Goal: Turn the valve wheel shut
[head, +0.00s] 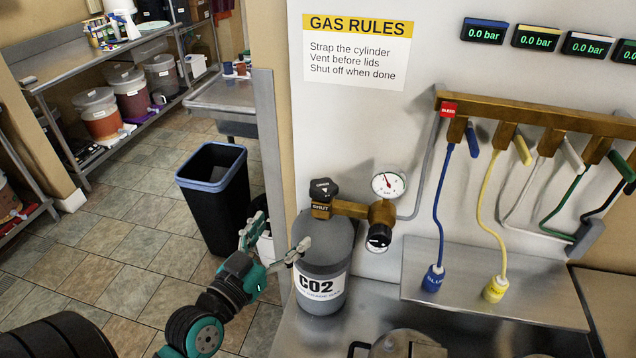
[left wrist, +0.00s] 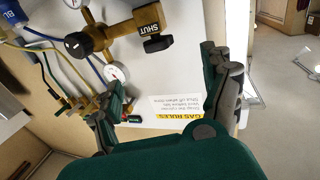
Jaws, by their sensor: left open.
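The black valve wheel (head: 323,188) sits on top of the grey CO2 cylinder (head: 325,262), with a SHUT label just below it on the brass valve. In the left wrist view the wheel (left wrist: 158,43) shows upside down beside the brass body. My left gripper (head: 278,236) is open and empty, below and left of the wheel, in front of the cylinder's left side in the head view. Its fingers (left wrist: 165,82) stand wide apart in the wrist view, clear of the wheel. My right gripper is not in view.
A pressure gauge (head: 389,184) and a black regulator knob (head: 379,236) are right of the wheel. A brass manifold (head: 530,113) with coloured levers and hoses is on the wall. A blue-rimmed bin (head: 213,195) stands on the floor behind my left arm.

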